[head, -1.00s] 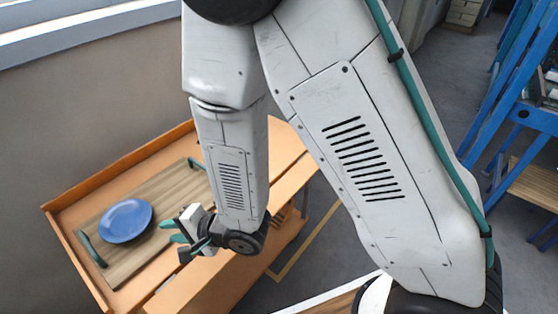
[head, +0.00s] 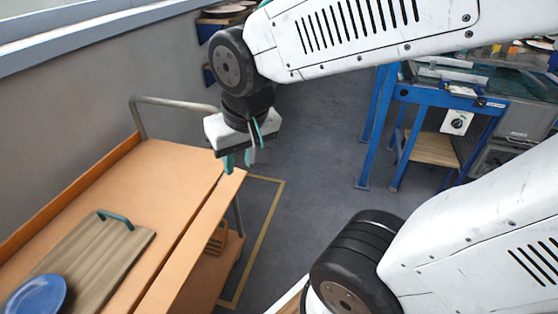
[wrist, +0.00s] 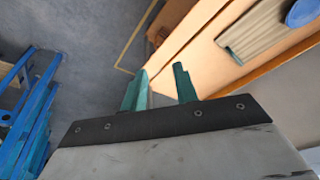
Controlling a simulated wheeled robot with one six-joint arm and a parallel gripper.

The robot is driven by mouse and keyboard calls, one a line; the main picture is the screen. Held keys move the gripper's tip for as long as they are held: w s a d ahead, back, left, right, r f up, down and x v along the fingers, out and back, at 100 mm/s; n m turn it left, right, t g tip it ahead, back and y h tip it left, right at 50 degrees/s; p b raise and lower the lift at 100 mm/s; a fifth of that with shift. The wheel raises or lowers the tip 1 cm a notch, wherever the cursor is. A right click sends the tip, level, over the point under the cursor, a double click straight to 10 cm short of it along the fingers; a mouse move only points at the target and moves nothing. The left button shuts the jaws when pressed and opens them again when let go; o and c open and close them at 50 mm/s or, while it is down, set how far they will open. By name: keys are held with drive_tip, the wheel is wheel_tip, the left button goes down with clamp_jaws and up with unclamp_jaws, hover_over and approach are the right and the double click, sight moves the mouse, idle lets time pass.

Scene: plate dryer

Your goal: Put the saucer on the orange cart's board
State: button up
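The blue saucer (head: 36,296) lies on the wooden board (head: 100,248), at the lower left of the head view and partly cut by the frame edge. The board has a green handle and lies on the orange cart (head: 168,168). In the wrist view the saucer (wrist: 303,12) and the board (wrist: 253,32) show at the upper right. My gripper (head: 240,160) is over the far right end of the cart, well away from the saucer. Its green fingers (wrist: 159,87) are apart with nothing between them.
A blue-framed bench (head: 450,98) stands at the back right. The cart has a grey push rail (head: 175,101) at its far end and a wall along its left side. Open grey floor with a yellow line (head: 262,240) lies right of the cart.

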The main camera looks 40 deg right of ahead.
drive_tip(key=s+d+r+n+g, duration=0.1)
drive_tip(key=s+d+r+g, duration=0.1)
drive_tip(key=s, duration=0.7)
drive_tip(key=shift+d+r+n, duration=0.15)
drive_tip(key=shift+r+n, duration=0.25)
drive_tip(key=shift+r, duration=0.2)
